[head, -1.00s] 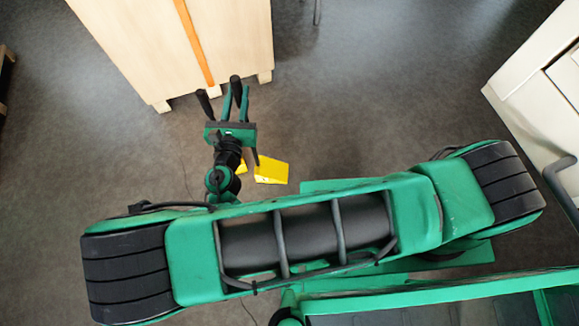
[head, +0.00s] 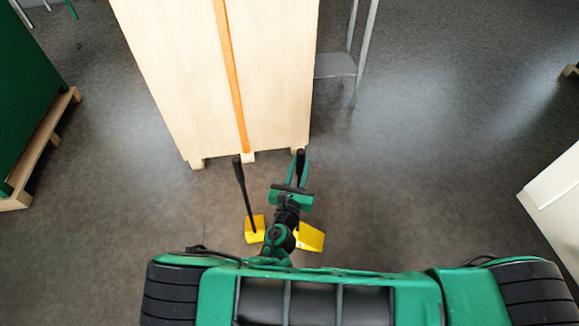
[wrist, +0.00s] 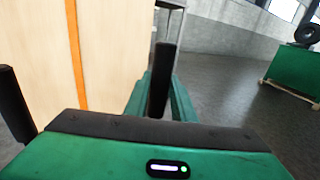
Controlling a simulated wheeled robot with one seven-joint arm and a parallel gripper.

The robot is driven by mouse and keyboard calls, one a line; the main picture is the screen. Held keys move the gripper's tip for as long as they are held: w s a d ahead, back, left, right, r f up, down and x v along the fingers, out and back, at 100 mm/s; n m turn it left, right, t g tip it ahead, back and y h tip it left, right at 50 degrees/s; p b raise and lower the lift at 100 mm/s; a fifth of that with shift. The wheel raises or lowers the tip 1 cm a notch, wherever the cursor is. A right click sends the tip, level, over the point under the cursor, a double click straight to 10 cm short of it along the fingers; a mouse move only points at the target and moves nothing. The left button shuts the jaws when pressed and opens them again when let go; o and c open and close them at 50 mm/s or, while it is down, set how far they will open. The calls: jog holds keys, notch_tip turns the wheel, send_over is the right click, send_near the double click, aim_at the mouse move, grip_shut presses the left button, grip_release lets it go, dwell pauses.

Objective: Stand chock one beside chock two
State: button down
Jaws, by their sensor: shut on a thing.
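Two yellow chocks with long black handles show in the head view. The left chock (head: 254,230) is on the floor, and its handle leans up and to the left; that handle also shows at the left edge of the wrist view (wrist: 14,105). My gripper (head: 301,163) is shut on the black handle of the right chock (head: 310,238). In the wrist view this handle stands between the green fingers (wrist: 161,75). My arm hides the space between the chocks. I cannot tell which is chock one, or whether the held chock touches the floor.
A large pale wooden crate (head: 175,70) with an orange strap (head: 230,65) stands just beyond the chocks. A grey metal frame (head: 337,66) is right of it. A green block on a pallet (head: 45,150) is at left, a white cabinet (head: 560,195) at right. Floor on both sides is clear.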

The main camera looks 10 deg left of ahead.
jog(key=shift+w+d+f, duration=0.3)
jog(key=shift+w+d, duration=0.15)
jog(key=shift+f, duration=1.95)
jog(key=c, duration=1.5)
grip_release()
jog(key=shift+s+f, duration=0.1)
jog(key=shift+f, duration=0.05)
jog(key=s, duration=0.4)
jog(key=s+a, duration=0.1)
jog(key=s, duration=0.7)
jog(key=shift+a, duration=0.2)
